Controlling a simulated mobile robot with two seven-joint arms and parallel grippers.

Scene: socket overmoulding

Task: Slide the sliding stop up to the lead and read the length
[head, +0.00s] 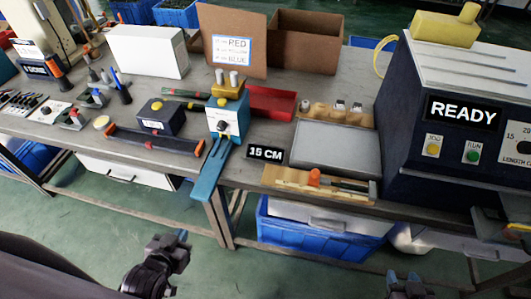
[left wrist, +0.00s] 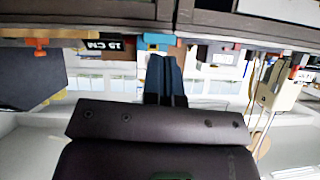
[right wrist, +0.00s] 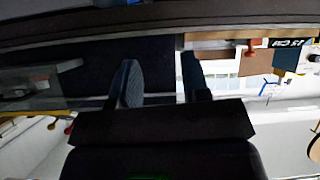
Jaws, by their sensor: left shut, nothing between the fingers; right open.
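A wooden rail (head: 280,178) lies along the table's front edge with an orange knob (head: 314,177) standing on it, possibly the sliding stop. A dark rod-like piece (head: 345,185) lies right of the knob; I cannot tell if it is the lead, or whether the two touch. A black sign (head: 265,153) reads "15 CM". The orange knob also shows in the left wrist view (left wrist: 38,46) and the right wrist view (right wrist: 256,47). My left gripper (head: 182,237) is shut and empty, below and in front of the table edge. My right gripper (head: 405,280) is open and empty, also in front of the table.
A blue and yellow fixture (head: 226,115) has a blue tongue (head: 211,172) overhanging the front edge. A grey tray (head: 335,148) lies behind the rail. A dark machine (head: 450,110) showing "READY" stands right. A blue crate (head: 320,235) sits under the table. The floor between my grippers is clear.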

